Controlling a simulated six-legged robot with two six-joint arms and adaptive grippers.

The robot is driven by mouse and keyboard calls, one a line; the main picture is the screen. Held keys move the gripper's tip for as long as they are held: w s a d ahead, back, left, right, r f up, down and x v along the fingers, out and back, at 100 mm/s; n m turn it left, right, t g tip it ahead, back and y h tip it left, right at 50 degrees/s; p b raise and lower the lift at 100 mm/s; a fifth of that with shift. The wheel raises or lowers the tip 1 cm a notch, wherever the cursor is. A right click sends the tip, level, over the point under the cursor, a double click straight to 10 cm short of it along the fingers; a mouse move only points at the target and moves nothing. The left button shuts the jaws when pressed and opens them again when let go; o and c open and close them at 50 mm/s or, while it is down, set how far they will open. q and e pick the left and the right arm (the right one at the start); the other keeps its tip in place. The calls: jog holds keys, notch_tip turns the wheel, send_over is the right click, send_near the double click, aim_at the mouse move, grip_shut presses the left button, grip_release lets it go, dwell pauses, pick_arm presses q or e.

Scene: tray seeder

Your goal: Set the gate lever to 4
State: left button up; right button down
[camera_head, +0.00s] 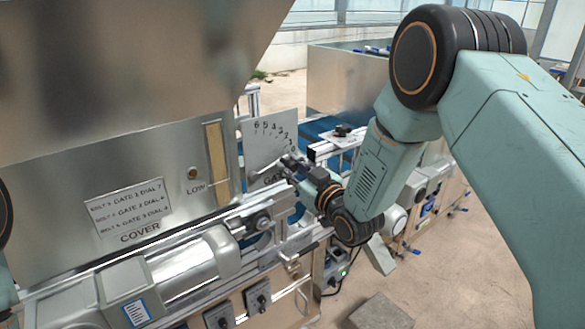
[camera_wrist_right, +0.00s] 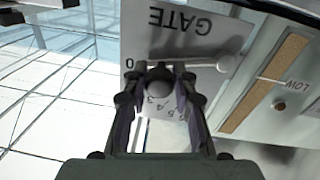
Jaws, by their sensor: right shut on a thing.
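The gate dial plate (camera_head: 262,146) is a pale panel with numbers in an arc; 6 and 5 are at its upper left. It shows upside down in the wrist view (camera_wrist_right: 150,30), with GATE at the top, 0 at the left and 3, 4, 5 below. The gate lever (camera_wrist_right: 200,66) is a light rod from a round hub, pointing left close to the 0. My right gripper (camera_wrist_right: 160,88) is shut on the lever's dark knob (camera_wrist_right: 160,76), and covers the marks near 1 and 2. It also shows in the head view (camera_head: 294,166). My left gripper is out of view.
A metal hopper wall with a COVER placard (camera_head: 130,208) and a LOW level strip (camera_head: 215,163) stands left of the dial. A silver motor housing (camera_head: 195,268) and rails lie below. Open floor (camera_head: 470,255) is at the right.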

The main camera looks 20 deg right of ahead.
dwell(0.6)
jog(key=r+n, duration=0.1)
jog(key=a+n, duration=0.1)
jog(key=n, duration=0.1)
jog(key=r+n, duration=0.1)
jog(key=n, duration=0.1)
jog(key=shift+s+a+r+b, duration=0.2)
jog(key=shift+s+r+b, duration=0.1)
jog(key=shift+b, duration=0.05)
jog(key=shift+s+a+r+n+b, duration=0.15)
jog(key=shift+a+r+n+b, duration=0.25)
jog(key=shift+n, duration=0.55)
jog(key=shift+s+a+r+n+b, duration=0.2)
jog(key=shift+a+r+n, duration=0.25)
jog(key=shift+n, duration=0.5)
jog(key=c, duration=1.5)
grip_release()
jog(key=o, duration=0.4)
jog(key=shift+r, duration=0.15)
jog(key=shift+o, duration=0.2)
